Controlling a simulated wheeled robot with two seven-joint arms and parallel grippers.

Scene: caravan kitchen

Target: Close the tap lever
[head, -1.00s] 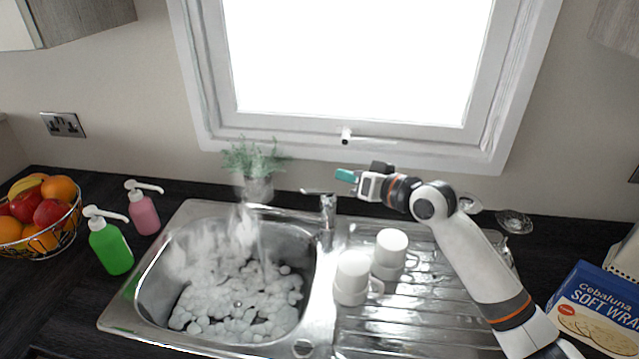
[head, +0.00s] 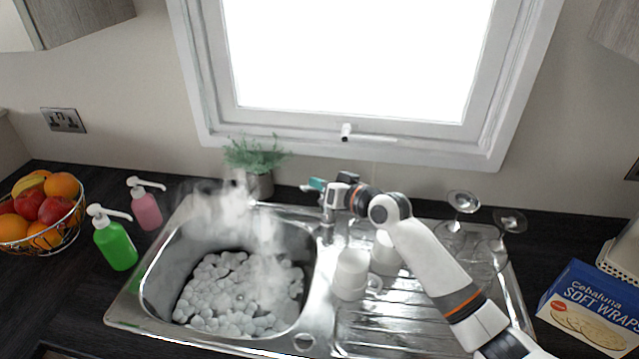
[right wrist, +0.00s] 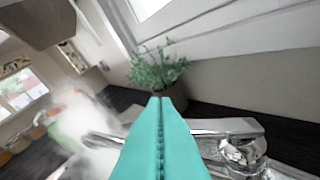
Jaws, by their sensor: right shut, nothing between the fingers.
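The chrome tap (head: 327,222) stands behind the sink, with its spout (head: 285,208) reaching left over the bowl. My right gripper (head: 316,184) is just above the tap top, its teal fingers shut and empty, and partly covers the tap lever. In the right wrist view the shut fingers (right wrist: 160,110) point forward, with the lever (right wrist: 222,127) close on their right and the spout (right wrist: 102,139) on their left. I cannot tell whether the fingers touch the lever. White steam hangs over the sink; a water stream is not clear. My left gripper is out of view.
The sink bowl (head: 152,285) holds many white foam balls. White mugs (head: 352,270) stand on the drainer below my right arm. A potted plant (head: 258,165) is behind the spout. Wine glasses (head: 462,201) are at the right, soap bottles (head: 115,245) at the left.

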